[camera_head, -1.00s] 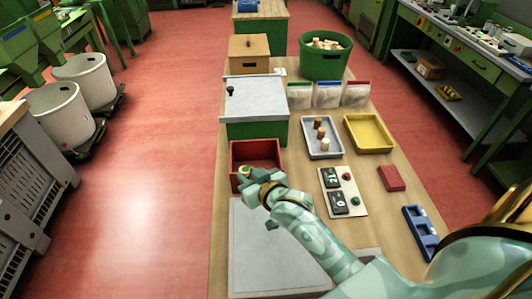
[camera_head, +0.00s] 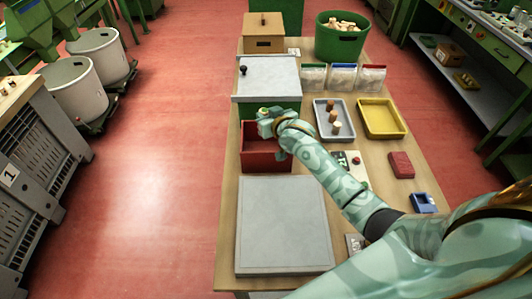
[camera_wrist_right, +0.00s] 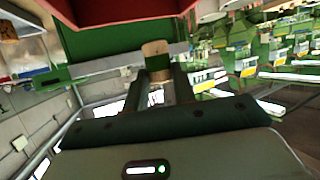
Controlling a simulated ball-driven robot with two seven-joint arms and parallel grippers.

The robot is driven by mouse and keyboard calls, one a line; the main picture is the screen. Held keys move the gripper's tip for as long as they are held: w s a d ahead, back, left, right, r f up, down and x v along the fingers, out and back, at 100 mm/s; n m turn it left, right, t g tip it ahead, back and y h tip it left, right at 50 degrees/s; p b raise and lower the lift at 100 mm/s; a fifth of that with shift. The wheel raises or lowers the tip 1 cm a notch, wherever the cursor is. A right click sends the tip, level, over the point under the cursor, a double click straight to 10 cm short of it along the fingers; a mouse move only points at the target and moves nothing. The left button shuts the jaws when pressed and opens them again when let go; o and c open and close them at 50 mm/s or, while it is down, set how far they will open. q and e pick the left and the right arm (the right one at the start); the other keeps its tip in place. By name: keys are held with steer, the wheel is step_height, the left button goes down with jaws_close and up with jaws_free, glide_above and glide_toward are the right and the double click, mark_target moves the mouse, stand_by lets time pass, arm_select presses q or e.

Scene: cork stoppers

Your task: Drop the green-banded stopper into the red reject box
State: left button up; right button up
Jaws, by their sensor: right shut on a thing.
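My right gripper (camera_head: 265,117) is shut on a cork stopper with a green band. The stopper (camera_wrist_right: 157,62) shows between the two fingers in the right wrist view, its pale cork end outward. A red wall of the box (camera_wrist_right: 120,10) also shows at the top of the right wrist view. The gripper's exact height above the box cannot be told. My left gripper is not in view.
A green box with a grey lid (camera_head: 268,78) stands behind the red box. A grey flat plate (camera_head: 285,225) lies in front. To the right are a pale tray (camera_head: 322,133) with stoppers, a yellow tray (camera_head: 382,132) and a red block (camera_head: 401,165).

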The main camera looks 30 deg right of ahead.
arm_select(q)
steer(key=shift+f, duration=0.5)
arm_select(e)
steer(key=shift+f, duration=0.35)
steer(key=o, duration=1)
arm_select(q)
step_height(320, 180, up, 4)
steer(key=p, duration=0.3)
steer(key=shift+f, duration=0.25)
arm_select(e)
steer(key=d+v, duration=0.1)
steer(key=v, duration=1.5)
steer(key=shift+s+a, duration=0.2)
steer(key=shift+a, duration=0.2)
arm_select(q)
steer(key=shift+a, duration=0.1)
arm_select(e)
steer(key=shift+f, duration=0.1)
